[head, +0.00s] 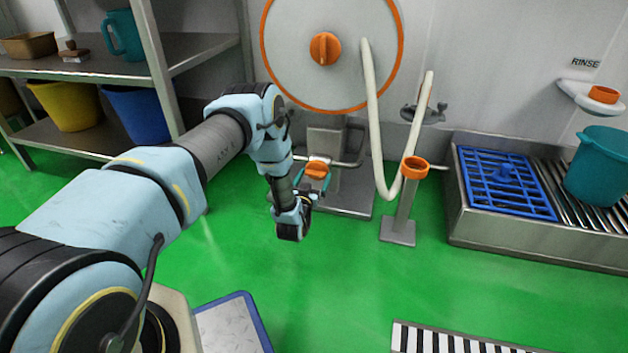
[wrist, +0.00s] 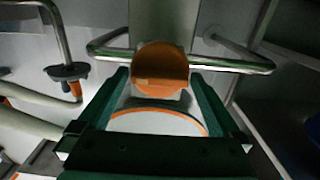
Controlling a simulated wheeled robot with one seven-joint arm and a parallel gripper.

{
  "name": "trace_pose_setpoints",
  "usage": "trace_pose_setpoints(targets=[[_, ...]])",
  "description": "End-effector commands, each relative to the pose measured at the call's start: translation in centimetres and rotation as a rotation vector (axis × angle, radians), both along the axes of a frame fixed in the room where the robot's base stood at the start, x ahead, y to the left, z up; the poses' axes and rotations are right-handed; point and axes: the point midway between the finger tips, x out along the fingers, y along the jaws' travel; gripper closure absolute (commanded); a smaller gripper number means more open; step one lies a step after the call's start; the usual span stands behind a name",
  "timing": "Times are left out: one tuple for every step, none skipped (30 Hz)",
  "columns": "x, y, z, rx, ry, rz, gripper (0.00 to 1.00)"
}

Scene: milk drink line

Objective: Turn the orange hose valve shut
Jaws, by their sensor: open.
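The orange hose valve (head: 316,169) sits on a metal pipe below the hose reel, in front of a grey metal stand. In the wrist view the orange valve (wrist: 161,66) shows as a round knob in the middle, with a pipe running to both sides. My gripper (head: 313,183) is at the valve. In the wrist view my gripper (wrist: 159,76) is open, with one teal finger on each side of the knob. Small gaps seem to remain between fingers and knob; contact cannot be told for sure.
The hose reel (head: 290,75) with an orange rim and orange hub is on the wall above. A white hose (head: 376,130) hangs to the right, beside a post with an orange ring (head: 415,167). A sink (head: 540,235) stands right, a shelf (head: 200,52) left.

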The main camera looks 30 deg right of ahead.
Motion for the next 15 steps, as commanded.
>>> trace_pose_setpoints(targets=[[0.04,-0.03,0.02,0.0,0.0,0.0,0.0],[0.04,-0.03,0.03,0.0,0.0,0.0,0.0],[0.03,-0.03,0.04,0.0,0.0,0.0,0.0],[0.02,-0.02,0.04,0.0,0.0,0.0,0.0],[0.02,-0.02,0.04,0.0,0.0,0.0,0.0],[0.01,-0.01,0.04,0.0,0.0,0.0,0.0],[0.01,-0.01,0.03,0.0,0.0,0.0,0.03],[0.01,-0.01,0.03,0.0,0.0,0.0,0.07],[0.01,-0.01,0.03,0.0,0.0,0.0,0.11],[0.01,-0.01,0.03,0.0,0.0,0.0,0.15],[0.0,0.0,0.03,0.0,0.0,0.0,0.18],[0.0,0.0,0.02,0.0,0.0,0.0,0.22],[0.01,0.01,0.02,0.0,0.0,0.0,0.26],[0.0,0.01,0.02,0.0,0.0,0.0,0.29],[0.0,0.01,0.02,0.0,0.0,0.0,0.34]])
